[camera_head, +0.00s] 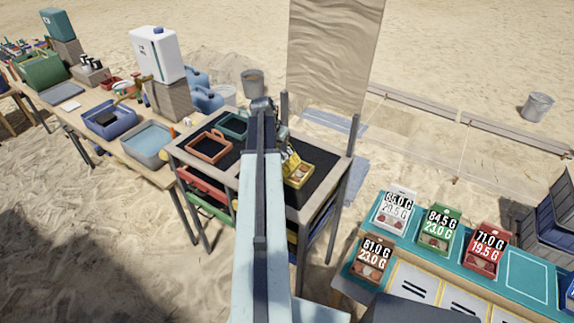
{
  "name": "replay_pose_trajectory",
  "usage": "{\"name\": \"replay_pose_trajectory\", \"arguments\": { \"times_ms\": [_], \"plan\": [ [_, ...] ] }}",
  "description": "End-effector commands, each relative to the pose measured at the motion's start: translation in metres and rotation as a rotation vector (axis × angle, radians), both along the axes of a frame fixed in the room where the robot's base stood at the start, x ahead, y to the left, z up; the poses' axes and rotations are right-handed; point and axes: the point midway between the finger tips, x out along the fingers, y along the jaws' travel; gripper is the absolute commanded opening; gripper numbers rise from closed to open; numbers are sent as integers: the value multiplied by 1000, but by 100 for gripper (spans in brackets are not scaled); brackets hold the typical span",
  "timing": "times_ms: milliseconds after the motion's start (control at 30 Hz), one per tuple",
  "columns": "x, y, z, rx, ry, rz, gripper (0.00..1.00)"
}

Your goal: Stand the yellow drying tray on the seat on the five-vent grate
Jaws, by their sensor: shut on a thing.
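The yellow drying tray (304,184) is at the right part of a dark-topped rack (308,209), with small brownish pieces inside. My gripper (289,155) is at the tray's far left edge, shut on it; my arm hides most of the jaws. I cannot tell whether the tray touches the rack top or hangs just above it. An orange tray (227,151) and a teal tray (225,118) are on the rack's left part. My arm covers the rack's middle. I cannot make out vents or a marked seat on the dark top.
A tall tan screen (333,50) stands behind the rack. At left, a table (74,119) holds a blue tub (106,122) and a grey water basin (150,140). At right, a teal-topped bench (462,265) holds several boxes with number displays. Buckets stand on the sand.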

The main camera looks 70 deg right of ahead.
Motion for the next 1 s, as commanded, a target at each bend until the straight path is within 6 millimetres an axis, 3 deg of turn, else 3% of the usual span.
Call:
{"name": "replay_pose_trajectory", "arguments": {
  "times_ms": [333,800,1000],
  "plan": [
    [0,0,10,1,-2,-1,0],
    [0,0,102,0,0,0,0],
    [0,0,107,0,0,0,0]
  ]
}}
